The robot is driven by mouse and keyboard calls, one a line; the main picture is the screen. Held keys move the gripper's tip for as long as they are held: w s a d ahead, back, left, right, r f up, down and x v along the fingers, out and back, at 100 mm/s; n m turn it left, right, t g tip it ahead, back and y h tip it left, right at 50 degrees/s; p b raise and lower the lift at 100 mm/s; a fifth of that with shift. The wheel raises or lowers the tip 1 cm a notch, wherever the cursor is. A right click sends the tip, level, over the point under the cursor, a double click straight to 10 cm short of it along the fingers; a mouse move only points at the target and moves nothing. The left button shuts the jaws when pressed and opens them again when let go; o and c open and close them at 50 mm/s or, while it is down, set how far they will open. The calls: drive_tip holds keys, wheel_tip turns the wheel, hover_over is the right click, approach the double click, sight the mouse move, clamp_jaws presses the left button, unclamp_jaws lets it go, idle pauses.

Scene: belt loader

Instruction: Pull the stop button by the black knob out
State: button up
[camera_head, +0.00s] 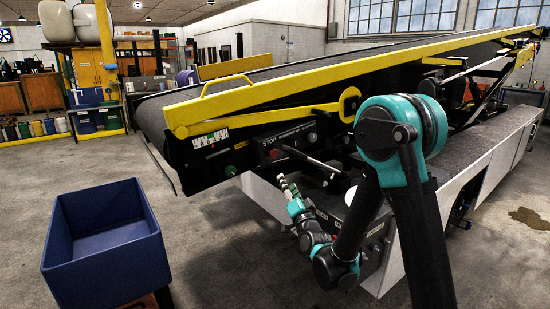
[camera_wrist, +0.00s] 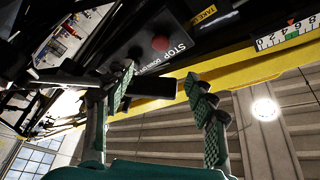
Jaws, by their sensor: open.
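The stop button (camera_head: 273,153) is a red round button on the black control panel, under a white STOP label. The wrist view shows this red button (camera_wrist: 160,43) beside the STOP lettering, with the panel turned over. A dark knob (camera_wrist: 135,52) sits next to it on the panel. My gripper (camera_head: 286,183) is below the panel, its fingers pointing up towards it. In the wrist view my gripper (camera_wrist: 160,74) is open, its green padded fingers apart, with the red button beyond them. The fingers appear apart from the button.
A rod (camera_head: 325,166) juts out beside the panel near my gripper. A black bar (camera_wrist: 150,86) shows between the fingers in the wrist view. A green button (camera_head: 230,170) is lower left on the loader. A blue bin (camera_head: 105,255) stands left; floor between is clear.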

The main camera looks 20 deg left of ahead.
sight(274, 155)
drive_tip(key=x, duration=1.7)
drive_tip(key=shift+w+a, duration=0.1)
drive_tip(key=shift+a, duration=0.05)
clamp_jaws()
